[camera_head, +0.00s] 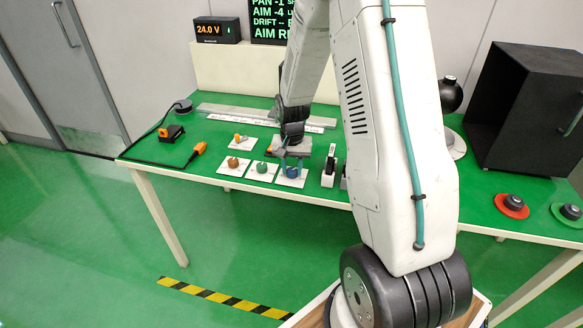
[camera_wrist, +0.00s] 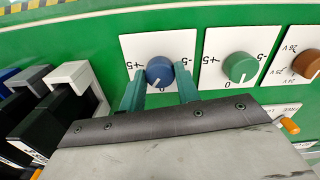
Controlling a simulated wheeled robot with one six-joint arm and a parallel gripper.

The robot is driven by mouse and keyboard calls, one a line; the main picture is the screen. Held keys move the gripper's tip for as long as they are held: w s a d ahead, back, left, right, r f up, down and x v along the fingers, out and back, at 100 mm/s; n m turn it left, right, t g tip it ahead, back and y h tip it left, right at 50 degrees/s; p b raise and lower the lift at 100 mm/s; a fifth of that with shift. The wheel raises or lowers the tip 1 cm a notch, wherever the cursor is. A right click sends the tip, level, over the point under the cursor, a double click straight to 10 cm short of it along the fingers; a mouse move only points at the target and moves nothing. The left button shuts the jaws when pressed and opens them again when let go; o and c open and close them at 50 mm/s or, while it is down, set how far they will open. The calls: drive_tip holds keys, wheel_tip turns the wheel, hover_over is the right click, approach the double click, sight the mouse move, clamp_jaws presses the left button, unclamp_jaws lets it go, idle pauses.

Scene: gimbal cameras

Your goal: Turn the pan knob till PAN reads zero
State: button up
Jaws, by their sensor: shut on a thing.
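A blue knob (camera_wrist: 160,71) stands on a white plate marked 0 at the middle and 5 at each side. My gripper (camera_wrist: 161,92) has its teal fingers on either side of this knob, shut on it. The white line on the knob points a little to one side of the 0. In the head view the blue knob (camera_head: 292,173) is the right one of a row of three, partly hidden under my gripper (camera_head: 290,162). The dark display (camera_head: 270,29) reads PAN -1 and AIM -4; its right part is cut off by my arm.
A green knob (camera_wrist: 239,67) and a brown knob (camera_wrist: 306,63) stand beside the blue one. Black and white switch-like blocks (camera_wrist: 75,92) are close on its other side. A big black box (camera_head: 525,105) stands at the table's right.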

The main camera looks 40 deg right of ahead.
sight(293, 170)
drive_tip(key=shift+m, duration=2.2)
drive_tip(key=o, duration=1)
drive_tip(key=shift+d, duration=0.1)
drive_tip(key=shift+r, duration=0.35)
wheel_tip(293, 170, up, 7)
drive_tip(key=shift+s+r, duration=0.1)
